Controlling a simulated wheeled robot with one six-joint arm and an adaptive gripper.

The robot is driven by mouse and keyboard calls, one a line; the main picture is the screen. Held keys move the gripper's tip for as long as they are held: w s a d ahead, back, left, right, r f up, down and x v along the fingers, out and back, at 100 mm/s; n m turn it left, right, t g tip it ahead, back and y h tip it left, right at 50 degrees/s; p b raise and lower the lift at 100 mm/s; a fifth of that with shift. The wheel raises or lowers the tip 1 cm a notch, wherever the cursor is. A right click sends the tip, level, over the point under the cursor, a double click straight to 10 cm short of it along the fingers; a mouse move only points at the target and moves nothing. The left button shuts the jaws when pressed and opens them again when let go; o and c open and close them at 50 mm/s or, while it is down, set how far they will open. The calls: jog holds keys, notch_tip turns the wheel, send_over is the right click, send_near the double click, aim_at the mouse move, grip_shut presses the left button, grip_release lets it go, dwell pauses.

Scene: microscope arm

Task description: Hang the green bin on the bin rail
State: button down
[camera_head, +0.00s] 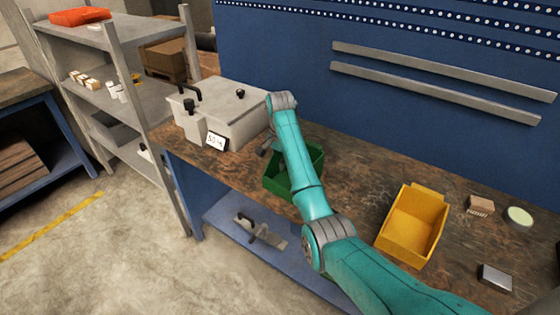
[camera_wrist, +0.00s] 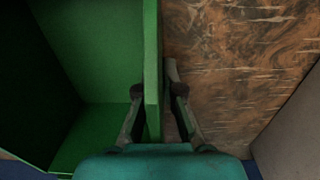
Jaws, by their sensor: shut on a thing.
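The green bin (camera_head: 313,158) stands on the workbench, partly hidden behind my arm in the head view. In the wrist view the green bin (camera_wrist: 100,65) fills the left side, with its open inside visible. My gripper (camera_wrist: 159,90) straddles one bin wall, one finger inside and one outside, and is shut on that wall. In the head view my gripper (camera_head: 268,146) is small and partly hidden at the bin's left side. The bin rail (camera_head: 440,83) is a pair of grey horizontal strips on the blue back panel, with nothing hanging on it.
A yellow bin (camera_head: 412,222) stands on the workbench (camera_head: 355,180) to the right. A grey case (camera_head: 228,112) stands left of the green bin.

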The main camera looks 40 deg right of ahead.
jog(key=c, duration=1.3)
grip_release()
jog(key=shift+f, duration=0.1)
